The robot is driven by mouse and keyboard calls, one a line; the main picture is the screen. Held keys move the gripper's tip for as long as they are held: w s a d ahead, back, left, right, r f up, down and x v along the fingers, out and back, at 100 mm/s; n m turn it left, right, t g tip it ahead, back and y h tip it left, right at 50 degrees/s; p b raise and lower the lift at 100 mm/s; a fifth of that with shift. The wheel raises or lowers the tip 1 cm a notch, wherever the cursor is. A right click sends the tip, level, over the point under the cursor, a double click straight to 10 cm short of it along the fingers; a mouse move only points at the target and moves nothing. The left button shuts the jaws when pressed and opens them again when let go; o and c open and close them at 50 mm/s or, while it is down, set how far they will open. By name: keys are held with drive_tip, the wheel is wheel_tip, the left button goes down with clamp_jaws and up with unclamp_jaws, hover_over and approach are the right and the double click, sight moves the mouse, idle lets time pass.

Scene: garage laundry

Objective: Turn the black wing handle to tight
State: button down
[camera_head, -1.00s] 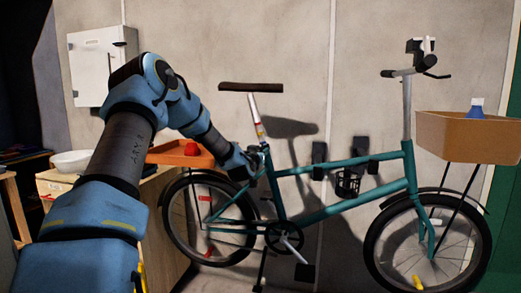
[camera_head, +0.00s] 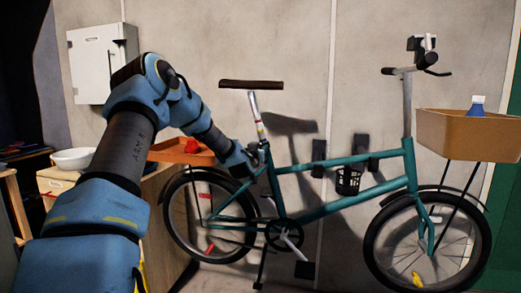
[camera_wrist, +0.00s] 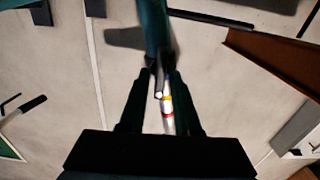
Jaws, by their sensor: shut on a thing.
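The teal bicycle (camera_head: 335,181) stands side-on against the wall. Its silver seat post (camera_head: 256,115), with red and yellow bands, rises from the frame to the dark saddle (camera_head: 251,85). My gripper (camera_head: 256,160) is at the seat clamp, where the post enters the frame. In the wrist view, my gripper (camera_wrist: 158,86) has a dark finger on each side of the clamp area, and the banded seat post (camera_wrist: 168,112) shows between them. The gripper is shut on the small black wing handle (camera_wrist: 157,74), which is mostly hidden between the fingertips. Its exact angle cannot be told.
An orange tray (camera_head: 180,153) with a red item sits on the bench at left, near my arm. A white bowl (camera_head: 74,159) is farther left. A cardboard-coloured box (camera_head: 468,135) with a blue bottle is over the front wheel. Black brackets (camera_head: 319,158) are on the wall.

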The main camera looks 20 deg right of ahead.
drive_tip(key=shift+f+m+b, duration=0.1)
drive_tip(key=shift+m+b, duration=0.2)
drive_tip(key=shift+b, duration=0.1)
drive_tip(key=m+b, duration=1.1)
drive_tip(key=b, duration=0.1)
drive_tip(key=m+b, duration=0.6)
drive_tip(key=b, duration=0.1)
drive_tip(key=shift+s+d+f+m, duration=0.15)
drive_tip(key=shift+d+f+m, duration=0.15)
drive_tip(key=c, duration=0.9)
unclamp_jaws()
drive_tip(key=shift+r, duration=0.1)
drive_tip(key=b+v, duration=0.1)
drive_tip(key=v, duration=1)
